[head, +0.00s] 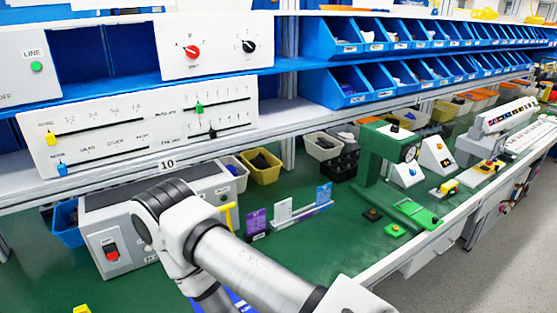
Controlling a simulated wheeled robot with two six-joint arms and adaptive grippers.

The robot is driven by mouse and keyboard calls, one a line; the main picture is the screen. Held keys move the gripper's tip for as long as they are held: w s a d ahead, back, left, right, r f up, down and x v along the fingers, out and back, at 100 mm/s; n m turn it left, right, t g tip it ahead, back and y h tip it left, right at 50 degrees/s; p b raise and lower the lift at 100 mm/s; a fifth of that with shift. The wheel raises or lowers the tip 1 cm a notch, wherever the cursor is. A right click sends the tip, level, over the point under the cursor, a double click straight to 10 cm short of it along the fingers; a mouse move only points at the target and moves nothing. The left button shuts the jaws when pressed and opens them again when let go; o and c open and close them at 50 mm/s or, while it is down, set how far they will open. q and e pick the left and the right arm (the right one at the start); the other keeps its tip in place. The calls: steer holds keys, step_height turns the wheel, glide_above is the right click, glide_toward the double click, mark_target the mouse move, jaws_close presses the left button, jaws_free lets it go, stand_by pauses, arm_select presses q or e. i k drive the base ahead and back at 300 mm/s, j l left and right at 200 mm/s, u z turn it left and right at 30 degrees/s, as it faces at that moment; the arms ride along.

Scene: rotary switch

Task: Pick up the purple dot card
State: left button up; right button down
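A small purple card (257,221) stands upright on the green bench, right of the grey box. Any dot on it is too small to make out. A white card (283,211) and a blue card (324,194) stand to its right, by a low light-blue rail (305,215). One of my arms crosses the lower middle of the view, in front of and below the purple card. Its gripper is hidden or out of frame. No other gripper shows.
A grey box with a red switch (111,251) stands left of the cards, with a yellow upright piece (229,216) beside it. A yellow bin (262,166) is behind. A green press (377,165) stands to the right. Slider and knob panels hang above. Green bench is clear around the cards' front.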

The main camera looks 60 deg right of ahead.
mark_target(255, 222)
steer(key=z, duration=1.6)
